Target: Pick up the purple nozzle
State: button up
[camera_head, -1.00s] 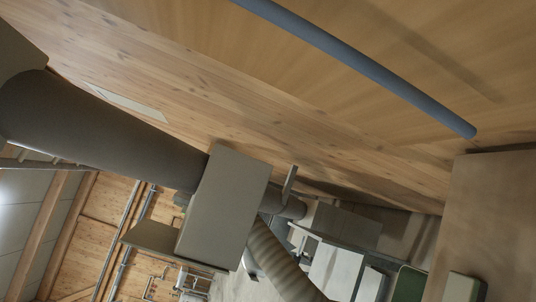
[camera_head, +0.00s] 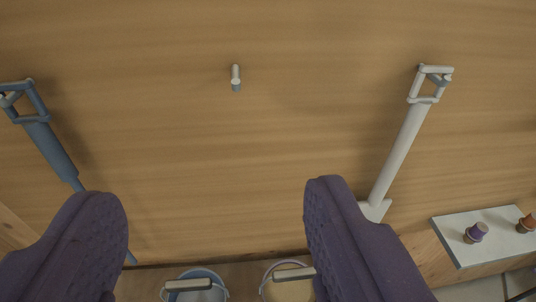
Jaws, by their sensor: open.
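A small purple nozzle (camera_head: 476,231) with a darker, brownish lower part stands on a pale grey shelf or table top (camera_head: 458,246) at the lower right of the view. My gripper (camera_head: 216,198) shows as two dark purple padded fingers set wide apart, with nothing between them. The gripper is open. The nozzle lies to the right of the right finger, apart from it.
An orange-brown nozzle (camera_head: 526,223) stands at the right edge on the same pale top. Two buckets (camera_head: 200,284) (camera_head: 288,285) show at the bottom between the fingers. A wooden wall carries a blue tool (camera_head: 45,143), a white tool (camera_head: 403,140) and a small peg (camera_head: 235,77).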

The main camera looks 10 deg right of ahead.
aim_at(476, 233)
jog(key=z, duration=1.4)
